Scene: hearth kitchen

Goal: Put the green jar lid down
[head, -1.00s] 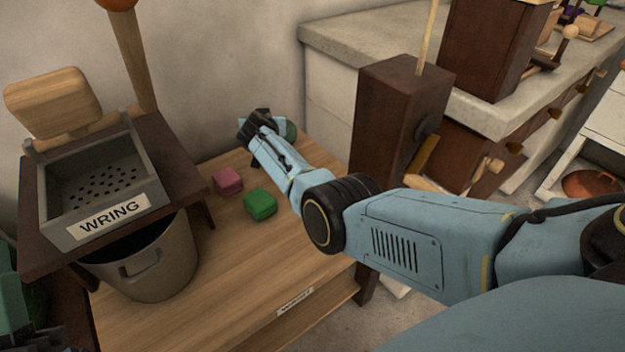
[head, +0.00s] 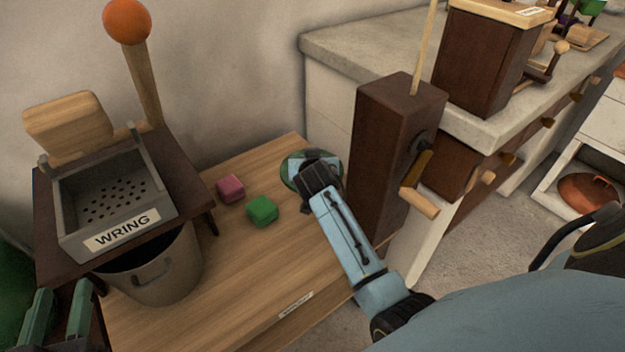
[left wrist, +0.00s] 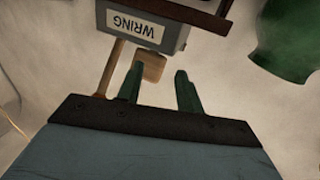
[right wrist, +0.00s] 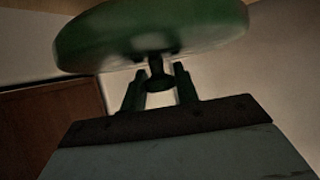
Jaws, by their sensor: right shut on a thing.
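The green jar lid (head: 292,168) is a round disc at the far right corner of the wooden table, partly hidden behind my right gripper (head: 312,172). In the right wrist view the lid (right wrist: 150,30) is wide, and its dark knob (right wrist: 158,72) sits between the fingertips of my right gripper (right wrist: 158,80). That gripper is shut on the knob. I cannot tell whether the lid touches the table. My left gripper (head: 62,305) is at the lower left of the head view; in the left wrist view its two green fingers (left wrist: 158,78) are apart and empty.
A pink block (head: 230,188) and a green block (head: 262,210) lie on the table (head: 235,270). The WRING tray (head: 120,232) stands over a bucket (head: 160,275) at left. A dark wooden box post (head: 385,160) stands close right of the lid. A green vessel (left wrist: 285,45) shows in the left wrist view.

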